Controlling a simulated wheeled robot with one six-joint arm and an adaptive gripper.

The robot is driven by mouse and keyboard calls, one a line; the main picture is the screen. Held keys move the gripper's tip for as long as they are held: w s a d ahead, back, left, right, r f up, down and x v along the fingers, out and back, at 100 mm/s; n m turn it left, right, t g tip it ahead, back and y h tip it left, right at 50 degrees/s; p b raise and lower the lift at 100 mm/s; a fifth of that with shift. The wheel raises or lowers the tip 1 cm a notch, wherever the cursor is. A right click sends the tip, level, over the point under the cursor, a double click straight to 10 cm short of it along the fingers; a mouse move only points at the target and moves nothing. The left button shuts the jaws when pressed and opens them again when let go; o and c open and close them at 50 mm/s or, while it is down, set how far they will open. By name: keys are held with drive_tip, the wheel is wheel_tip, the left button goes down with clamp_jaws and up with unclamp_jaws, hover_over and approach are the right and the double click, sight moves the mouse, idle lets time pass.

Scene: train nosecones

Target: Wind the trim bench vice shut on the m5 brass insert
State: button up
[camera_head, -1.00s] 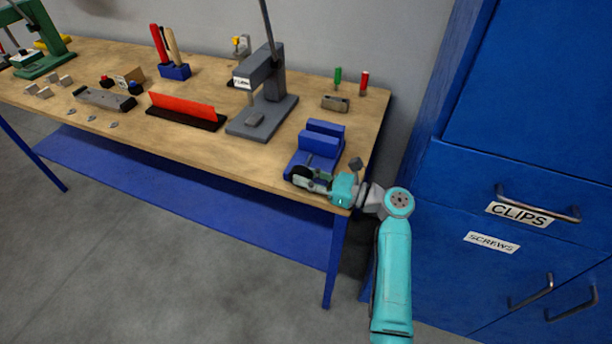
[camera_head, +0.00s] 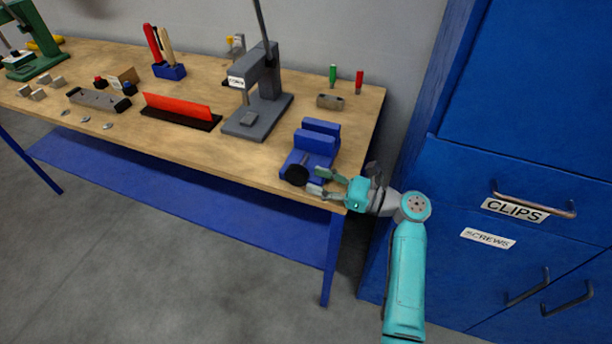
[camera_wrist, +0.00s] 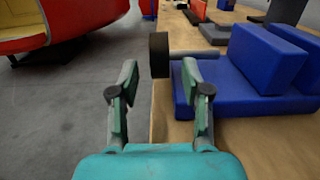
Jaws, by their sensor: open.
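The blue bench vice (camera_head: 312,150) sits at the bench's front right corner, with a black round handwheel (camera_head: 296,175) on its front. In the wrist view the vice (camera_wrist: 262,75) is at right, its two blue jaws apart, and the dark handwheel (camera_wrist: 159,55) is ahead of my fingers. My gripper (camera_head: 328,182) is open and empty, just right of the handwheel and apart from it. In the wrist view my gripper (camera_wrist: 158,80) has its fingers spread. I cannot make out a brass insert between the jaws.
A grey arbor press (camera_head: 262,95) stands behind the vice on the wooden bench (camera_head: 215,150). A blue cabinet (camera_head: 500,150) stands close on the right of my arm. A red rounded body (camera_wrist: 60,25) shows at left in the wrist view. Floor is clear in front of the bench.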

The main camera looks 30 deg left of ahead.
drive_tip(key=v, duration=0.7)
drive_tip(key=shift+d, duration=0.15)
